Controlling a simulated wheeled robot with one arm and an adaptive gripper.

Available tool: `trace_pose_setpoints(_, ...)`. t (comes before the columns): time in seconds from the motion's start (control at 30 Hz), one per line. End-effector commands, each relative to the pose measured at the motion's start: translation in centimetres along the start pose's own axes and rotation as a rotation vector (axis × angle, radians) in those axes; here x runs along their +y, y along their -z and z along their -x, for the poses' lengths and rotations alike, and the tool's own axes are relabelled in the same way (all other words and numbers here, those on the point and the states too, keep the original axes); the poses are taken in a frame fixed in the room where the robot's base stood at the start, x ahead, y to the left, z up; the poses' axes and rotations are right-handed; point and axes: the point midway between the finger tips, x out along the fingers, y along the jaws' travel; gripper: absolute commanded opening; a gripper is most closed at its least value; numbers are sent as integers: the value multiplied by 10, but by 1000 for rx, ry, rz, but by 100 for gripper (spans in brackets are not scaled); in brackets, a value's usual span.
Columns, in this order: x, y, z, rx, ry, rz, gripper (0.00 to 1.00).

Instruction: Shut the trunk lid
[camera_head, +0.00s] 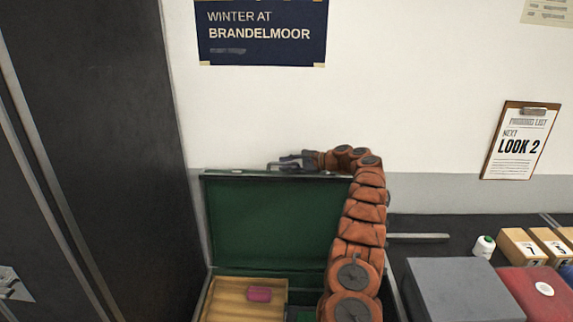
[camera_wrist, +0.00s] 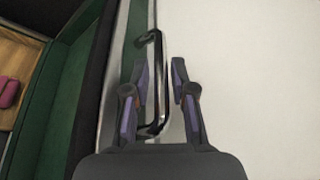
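The trunk (camera_head: 204,300) stands open, with its green-lined lid (camera_head: 270,220) raised upright against the wall side. A dark metal handle (camera_wrist: 158,85) is on the lid's outer edge in the wrist view; its end also shows at the lid's top in the head view (camera_head: 271,166). My gripper (camera_head: 284,162) is at the lid's top edge. In the wrist view its fingers (camera_wrist: 160,65) are apart, with the handle's bar appearing between them and a gap to the right finger. Whether a finger touches the handle is unclear. My arm hides the lid's right side.
A wooden tray (camera_head: 225,285) with a pink item (camera_head: 259,294) sits inside the trunk. A dark cabinet (camera_head: 110,150) stands close at left. At right are a grey box (camera_head: 460,290), a red box (camera_head: 535,296), a thread spool (camera_head: 484,246) and small numbered boxes (camera_head: 520,246).

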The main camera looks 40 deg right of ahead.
Motion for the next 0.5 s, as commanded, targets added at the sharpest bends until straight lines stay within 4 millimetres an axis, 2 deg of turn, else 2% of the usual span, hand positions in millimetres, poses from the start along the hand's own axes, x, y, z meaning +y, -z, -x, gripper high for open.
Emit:
trace_pose_setpoints(0.03, 0, 0, 0, 0, 0, 0, 22)
trace_pose_setpoints(0.23, 0, 0, 0, 0, 0, 0, 1)
trace_pose_setpoints(0.5, 0, 0, 0, 0, 0, 0, 0)
